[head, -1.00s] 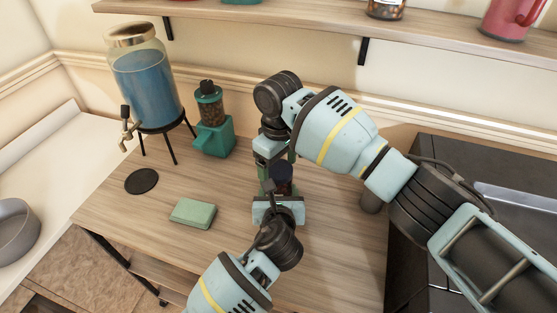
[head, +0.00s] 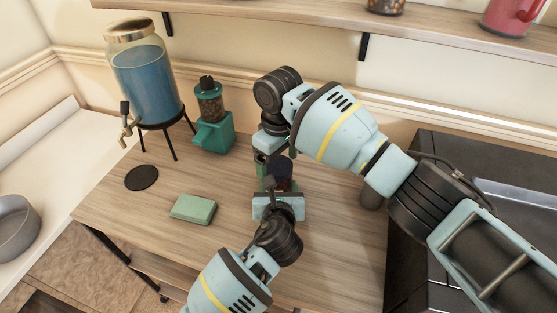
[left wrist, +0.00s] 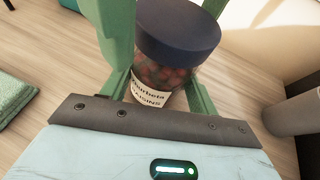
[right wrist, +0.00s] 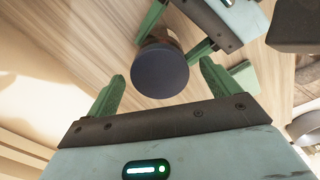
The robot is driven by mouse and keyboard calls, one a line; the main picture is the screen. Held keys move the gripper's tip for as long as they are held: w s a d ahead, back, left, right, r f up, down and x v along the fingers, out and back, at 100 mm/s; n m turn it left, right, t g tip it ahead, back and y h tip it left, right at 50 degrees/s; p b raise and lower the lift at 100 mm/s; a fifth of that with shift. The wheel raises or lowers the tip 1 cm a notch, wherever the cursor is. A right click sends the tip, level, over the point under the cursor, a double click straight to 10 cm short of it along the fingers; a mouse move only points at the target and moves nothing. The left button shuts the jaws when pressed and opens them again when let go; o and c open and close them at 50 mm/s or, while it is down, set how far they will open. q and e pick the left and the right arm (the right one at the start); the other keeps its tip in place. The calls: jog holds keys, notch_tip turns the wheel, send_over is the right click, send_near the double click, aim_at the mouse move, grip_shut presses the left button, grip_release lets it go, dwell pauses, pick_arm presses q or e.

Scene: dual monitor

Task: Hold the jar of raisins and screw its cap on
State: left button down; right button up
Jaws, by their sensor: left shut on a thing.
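The jar of raisins (left wrist: 158,82) stands upright between the green fingers of my left gripper (left wrist: 158,88), which is shut on it. Its label faces my left wrist camera. The dark blue cap (left wrist: 178,32) sits on top of the jar; I cannot tell how tightly. In the right wrist view the cap (right wrist: 160,71) lies ahead of my right gripper (right wrist: 160,88), whose fingers are spread wide and hold nothing. In the head view the jar (head: 284,180) is partly hidden by my grippers, with the right gripper (head: 268,158) just behind it.
A grey cylinder (left wrist: 295,114) stands right of the jar.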

notch_tip(320, 180, up, 12)
dwell(0.7)
pick_arm(q)
jog(key=shift+c, duration=1.6)
grip_release()
jog(key=p+v, duration=0.1)
jog(key=v, duration=0.6)
jog(key=shift+r, duration=0.15)
jog(key=shift+s+r, duration=0.1)
jog(key=shift+s, duration=0.3)
pick_arm(e)
notch_tip(320, 180, up, 4)
jog(key=shift+s+f+t, duration=0.1)
jog(key=shift+t, duration=0.2)
